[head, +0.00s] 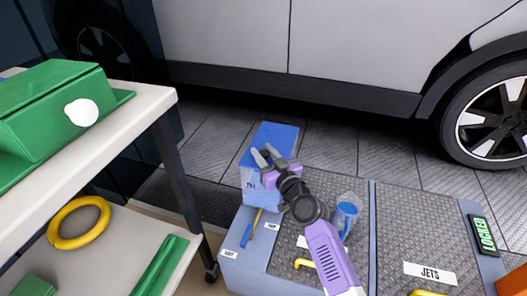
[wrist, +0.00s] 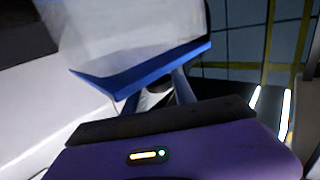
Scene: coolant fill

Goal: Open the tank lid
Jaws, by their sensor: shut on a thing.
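The tank (head: 257,184) is a pale blue box with a blue lid (head: 275,136) on top, standing near the car. My gripper (head: 266,156) is at the lid's near side, its two grey fingers closed around a small dark part there. In the wrist view, the fingers (wrist: 157,98) reach to the blue edge of the lid (wrist: 150,76), with a dark part between them. A pale, see-through panel shows above that edge. My gripper hides part of the lid and tank front, so I cannot tell whether the lid is raised.
A clear jug with blue liquid (head: 347,213) stands right of my arm on the grey cart top (head: 428,222). A blue-tipped tool (head: 247,233) lies left. A white table with a green case (head: 52,112) is at left. The car (head: 225,38) stands close behind the tank.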

